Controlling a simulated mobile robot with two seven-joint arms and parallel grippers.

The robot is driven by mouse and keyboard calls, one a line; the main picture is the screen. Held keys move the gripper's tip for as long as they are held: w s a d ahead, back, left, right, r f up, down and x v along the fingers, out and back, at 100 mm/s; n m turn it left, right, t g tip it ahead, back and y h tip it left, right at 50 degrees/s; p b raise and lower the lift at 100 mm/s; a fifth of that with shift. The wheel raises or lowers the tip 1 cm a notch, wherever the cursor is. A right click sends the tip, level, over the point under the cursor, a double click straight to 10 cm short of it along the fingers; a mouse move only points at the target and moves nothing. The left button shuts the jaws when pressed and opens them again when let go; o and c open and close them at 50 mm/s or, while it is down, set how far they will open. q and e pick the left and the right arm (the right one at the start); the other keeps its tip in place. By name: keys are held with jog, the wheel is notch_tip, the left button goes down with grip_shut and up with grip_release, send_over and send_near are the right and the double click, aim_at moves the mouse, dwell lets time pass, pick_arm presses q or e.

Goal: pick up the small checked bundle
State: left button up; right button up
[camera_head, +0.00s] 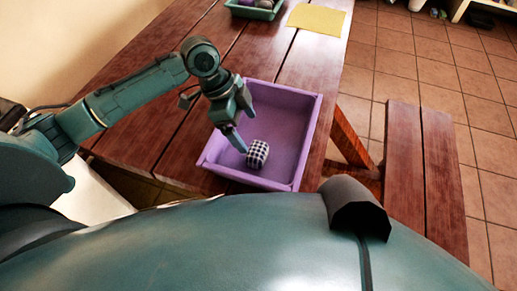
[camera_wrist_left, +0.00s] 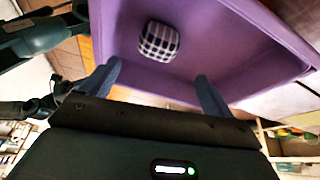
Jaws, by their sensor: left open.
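The small checked bundle (camera_head: 257,153), black and white, lies inside the purple tray (camera_head: 313,125), toward its near side. My left gripper (camera_head: 240,143) reaches down over the left part of the tray, just left of the bundle in the head view. In the left wrist view the bundle (camera_wrist_left: 159,41) sits beyond the two fingertips (camera_wrist_left: 158,80), a little left of the middle between them. The fingers are spread and nothing is between them. The purple tray (camera_wrist_left: 215,25) fills the upper part of that view. My right gripper is not in view.
The tray stands on a brown plank table (camera_head: 165,130). A green crate (camera_head: 257,9) with dark items and a yellow sheet (camera_head: 316,19) lie farther back. A wooden bench (camera_head: 425,170) stands to the right. The tray's raised walls surround the bundle.

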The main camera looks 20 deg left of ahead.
aim_at(255, 148)
pick_arm(q)
jog(key=x, duration=0.3)
jog(key=shift+d+f, duration=0.15)
jog(key=shift+f, duration=0.1)
jog(key=shift+s+a+x, duration=0.1)
jog(key=shift+s+x, duration=0.05)
jog(key=shift+x, duration=1.25)
jog(key=shift+s+a+x, duration=0.15)
jog(key=shift+s+x, duration=0.05)
jog(key=shift+x, duration=1.15)
jog(key=shift+f, duration=0.1)
jog(key=c, duration=1.2)
